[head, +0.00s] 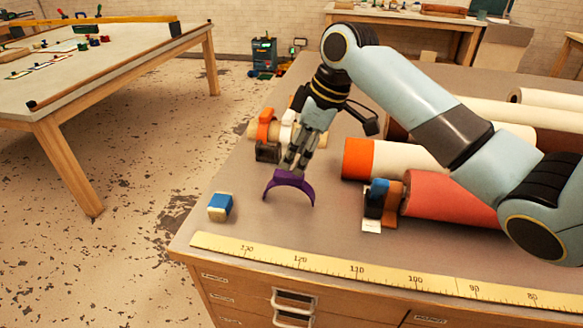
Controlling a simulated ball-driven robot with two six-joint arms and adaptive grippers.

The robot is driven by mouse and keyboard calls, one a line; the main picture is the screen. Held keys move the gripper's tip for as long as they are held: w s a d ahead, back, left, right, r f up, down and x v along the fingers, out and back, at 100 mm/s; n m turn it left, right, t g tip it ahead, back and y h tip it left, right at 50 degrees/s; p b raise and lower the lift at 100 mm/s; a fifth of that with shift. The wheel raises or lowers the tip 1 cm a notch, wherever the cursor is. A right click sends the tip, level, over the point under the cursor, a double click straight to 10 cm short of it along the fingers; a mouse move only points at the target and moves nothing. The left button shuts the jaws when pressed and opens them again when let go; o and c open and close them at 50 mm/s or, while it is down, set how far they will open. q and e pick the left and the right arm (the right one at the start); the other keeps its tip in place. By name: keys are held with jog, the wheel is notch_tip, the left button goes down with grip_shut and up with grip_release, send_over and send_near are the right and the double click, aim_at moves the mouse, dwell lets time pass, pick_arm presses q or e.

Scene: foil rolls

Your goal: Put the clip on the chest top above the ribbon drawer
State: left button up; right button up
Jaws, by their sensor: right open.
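A purple arch-shaped clip (291,184) is on the chest top (330,222), near the front left corner and behind the yellow ruler. My right gripper (293,168) is open, pointing down with its fingertips right at the top of the clip's arch. I cannot tell whether they touch it. Drawers with small label plates show in the chest's front below, one with a metal handle (293,300). The labels are too small to read, so I cannot tell which is the ribbon drawer. My left gripper is not in view.
A yellow ruler (387,276) runs along the front edge. A blue block (220,207) stands left of the clip. Orange (266,124) and dark (267,152) clips sit behind it. Foil rolls, one red (450,199), lie right. The top between clip and ruler is clear.

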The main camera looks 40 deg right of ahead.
jog(key=v, duration=0.7)
jog(key=shift+b, duration=0.3)
